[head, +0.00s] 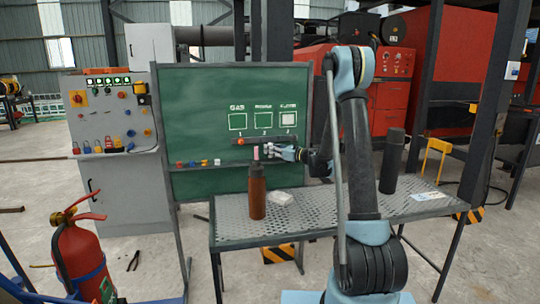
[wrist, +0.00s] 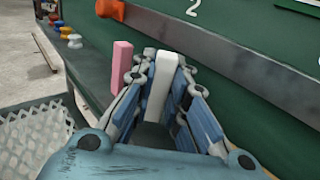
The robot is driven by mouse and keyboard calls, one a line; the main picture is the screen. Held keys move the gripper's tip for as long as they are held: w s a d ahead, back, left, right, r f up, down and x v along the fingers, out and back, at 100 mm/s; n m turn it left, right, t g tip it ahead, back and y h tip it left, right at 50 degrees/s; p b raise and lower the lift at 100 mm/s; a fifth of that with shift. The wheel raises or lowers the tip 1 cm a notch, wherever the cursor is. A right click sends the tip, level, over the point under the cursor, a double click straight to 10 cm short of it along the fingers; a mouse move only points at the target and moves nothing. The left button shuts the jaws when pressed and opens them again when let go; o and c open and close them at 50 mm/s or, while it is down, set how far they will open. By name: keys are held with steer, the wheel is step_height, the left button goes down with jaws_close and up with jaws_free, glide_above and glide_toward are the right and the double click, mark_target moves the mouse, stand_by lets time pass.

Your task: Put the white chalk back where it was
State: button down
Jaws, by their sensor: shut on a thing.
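The white chalk (wrist: 164,85) is a pale stick standing lengthwise between the fingers of my gripper (wrist: 160,80) in the wrist view. My gripper is shut on it. The pink chalk (wrist: 122,66) stands just left of the gripper, close to its left finger; I cannot tell if they touch. In the head view my gripper (head: 274,151) is in front of the lower part of the green board (head: 205,100), beside the pink chalk (head: 256,152). The white chalk is too small there to make out clearly.
A dark strip (wrist: 215,50) with an orange piece (wrist: 111,10) crosses the board. Small coloured pieces (head: 204,163) sit on the ledge at left. A brown bottle (head: 257,192), a clear box (head: 281,198) and a dark flask (head: 392,160) stand on the perforated table (head: 330,212).

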steer(key=shift+w+f, duration=0.2)
steer(key=shift+f, duration=0.6)
steer(key=c, duration=1.9)
jaws_free()
